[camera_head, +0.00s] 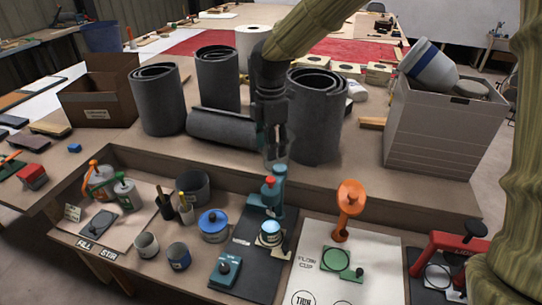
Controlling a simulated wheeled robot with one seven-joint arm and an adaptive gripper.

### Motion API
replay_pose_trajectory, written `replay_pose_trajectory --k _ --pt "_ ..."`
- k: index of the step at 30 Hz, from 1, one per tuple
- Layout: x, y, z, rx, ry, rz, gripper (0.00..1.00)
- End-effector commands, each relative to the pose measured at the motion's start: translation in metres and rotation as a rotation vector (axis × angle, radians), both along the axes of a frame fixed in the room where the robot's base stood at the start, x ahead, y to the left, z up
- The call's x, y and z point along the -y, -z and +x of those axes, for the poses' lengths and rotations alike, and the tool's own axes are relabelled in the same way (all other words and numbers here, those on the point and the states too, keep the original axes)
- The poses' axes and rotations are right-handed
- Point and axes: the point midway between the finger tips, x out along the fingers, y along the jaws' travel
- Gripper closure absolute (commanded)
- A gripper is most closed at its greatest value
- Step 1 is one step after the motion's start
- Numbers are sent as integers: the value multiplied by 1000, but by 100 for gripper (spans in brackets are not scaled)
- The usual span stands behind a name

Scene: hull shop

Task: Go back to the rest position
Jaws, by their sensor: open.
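My gripper (276,152) hangs pointing down from my arm near the middle of the head camera view. It is open, and nothing shows between its fingers. It is just above a teal stand (277,185) with a red top. The teal stand is on a dark mat (245,262) at the front of the bench. I cannot tell whether the fingertips touch the stand or are apart from it. Behind my gripper, part of a dark grey roll (316,125) is hidden.
More grey rolls (158,100) stand behind. A cardboard box (98,92) is at left and a grey crate (445,130) at right. An orange tool (348,205), a blue-lidded can (213,226), small cups (147,245) and a red clamp (447,250) stand in front. Bare bench (420,190) shows at right.

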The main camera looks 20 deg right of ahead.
Motion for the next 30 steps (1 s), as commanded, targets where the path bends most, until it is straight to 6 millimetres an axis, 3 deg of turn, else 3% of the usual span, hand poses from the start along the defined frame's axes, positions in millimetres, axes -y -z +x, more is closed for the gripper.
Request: replay_pose_trajectory --k 6,20,23,30 --pt "0 -12 0 1 0 1 53" --pt "0 -14 0 1 0 0 53" --pt "0 -23 0 1 0 0 53" --pt "0 -67 0 1 0 0 53"
